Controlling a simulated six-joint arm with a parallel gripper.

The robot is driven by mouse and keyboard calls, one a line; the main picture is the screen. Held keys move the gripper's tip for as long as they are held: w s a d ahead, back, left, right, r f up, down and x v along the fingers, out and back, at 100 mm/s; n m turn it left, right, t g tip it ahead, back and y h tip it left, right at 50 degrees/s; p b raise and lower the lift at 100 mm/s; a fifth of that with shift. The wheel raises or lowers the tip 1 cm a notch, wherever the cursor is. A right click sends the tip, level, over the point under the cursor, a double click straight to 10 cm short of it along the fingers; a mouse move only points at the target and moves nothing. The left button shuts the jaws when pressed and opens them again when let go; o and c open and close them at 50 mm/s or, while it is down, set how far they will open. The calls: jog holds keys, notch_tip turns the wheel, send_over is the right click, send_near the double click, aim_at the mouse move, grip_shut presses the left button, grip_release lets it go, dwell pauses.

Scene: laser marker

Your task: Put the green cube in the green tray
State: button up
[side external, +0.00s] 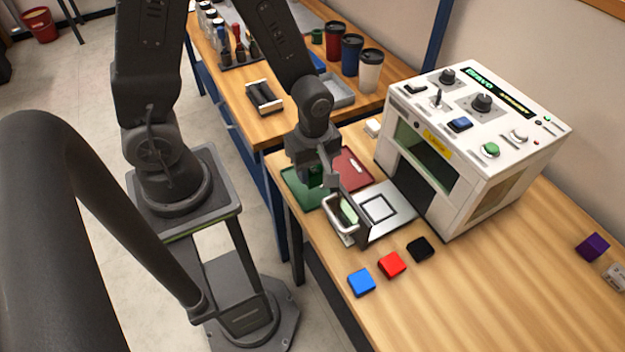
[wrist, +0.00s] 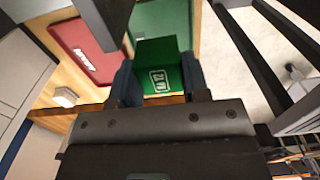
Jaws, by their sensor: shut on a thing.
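My gripper (side external: 314,176) is shut on the green cube (side external: 317,181) and holds it over the green tray (side external: 296,184). In the wrist view the green cube (wrist: 160,52) sits between the two dark fingers of my gripper (wrist: 160,82), with a white marking on one face. The green tray (wrist: 172,15) shows behind the cube there. My gripper hides part of the tray in the side view. I cannot tell how far the cube is above the tray floor.
A red tray (side external: 354,166) lies beside the green tray. The white laser marker (side external: 470,115) stands to the right, with a metal plate (side external: 396,204) and handled door (side external: 342,220) in front.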

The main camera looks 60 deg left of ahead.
aim_at(313, 181)
jog(key=shift+f, duration=2.15)
jog(key=shift+f, duration=0.15)
jog(key=o, duration=1)
notch_tip(313, 181, up, 12)
jog(key=shift+r, duration=0.15)
jog(key=s+r+m+t, duration=0.1)
jog(key=r+m+t, duration=0.1)
jog(key=r+m, duration=0.3)
jog(key=s+r+m+t, duration=0.1)
jog(key=s+r+m, duration=0.1)
jog(key=r+m, duration=0.3)
jog(key=s+a+r+m+t, duration=0.1)
jog(key=s+r+m+t, duration=0.1)
jog(key=r+m, duration=0.3)
jog(key=shift+s+r+m+t, duration=0.1)
jog(key=shift+r+m+t, duration=0.1)
jog(key=shift+m, duration=0.55)
jog(key=shift+r+m+t, duration=0.1)
jog(key=shift+r+m, duration=0.05)
jog(key=shift+m, duration=0.6)
